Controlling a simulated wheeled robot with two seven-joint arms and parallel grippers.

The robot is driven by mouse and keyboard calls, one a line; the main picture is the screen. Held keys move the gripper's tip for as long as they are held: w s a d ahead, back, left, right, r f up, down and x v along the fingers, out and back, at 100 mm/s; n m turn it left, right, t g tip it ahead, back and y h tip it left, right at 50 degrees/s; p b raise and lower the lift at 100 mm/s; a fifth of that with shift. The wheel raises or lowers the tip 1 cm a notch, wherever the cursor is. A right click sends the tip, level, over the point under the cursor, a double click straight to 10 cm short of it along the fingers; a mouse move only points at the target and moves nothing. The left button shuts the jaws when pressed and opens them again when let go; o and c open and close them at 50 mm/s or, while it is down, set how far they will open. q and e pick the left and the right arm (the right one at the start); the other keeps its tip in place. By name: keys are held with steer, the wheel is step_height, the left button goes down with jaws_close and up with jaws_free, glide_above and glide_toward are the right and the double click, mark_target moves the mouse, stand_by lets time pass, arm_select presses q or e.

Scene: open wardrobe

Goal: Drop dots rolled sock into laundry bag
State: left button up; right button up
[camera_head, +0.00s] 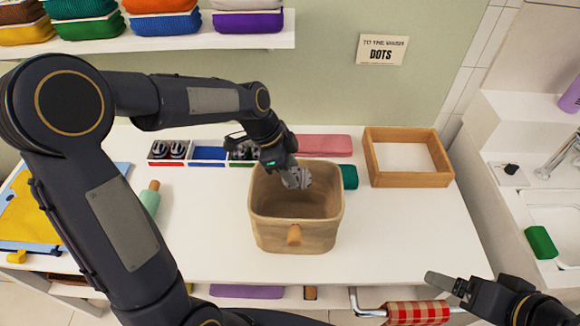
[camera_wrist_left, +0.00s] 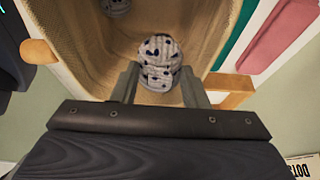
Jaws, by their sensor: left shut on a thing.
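My left gripper (camera_head: 296,176) is over the opening of the beige laundry bag (camera_head: 270,236), near its back rim. It is shut on a pale grey rolled sock with dark dots (camera_head: 300,181). In the left wrist view the dots rolled sock (camera_wrist_left: 160,62) sits between the two fingers, with the woven bag wall (camera_wrist_left: 92,50) behind it. Another grey dotted thing (camera_wrist_left: 115,5) shows deeper in the bag, cut off by the picture edge. My right gripper (camera_head: 450,285) is at the bottom right, away from the bag; its jaw opening is unclear.
A sign reading DOTS (camera_head: 382,50) hangs on the wall. A wooden tray (camera_head: 412,181) stands right of the bag. A divided box (camera_head: 208,154) with rolled socks, a pink folded cloth (camera_head: 325,145) and a green item (camera_head: 349,177) lie behind it. The front right tabletop is clear.

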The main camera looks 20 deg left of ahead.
arm_select(q)
steer(key=shift+f+b, duration=0.35)
stand_by(0.4)
steer(key=o, duration=0.8)
steer(key=shift+o, duration=0.6)
step_height(320, 180, up, 9)
steer(key=p, duration=0.6)
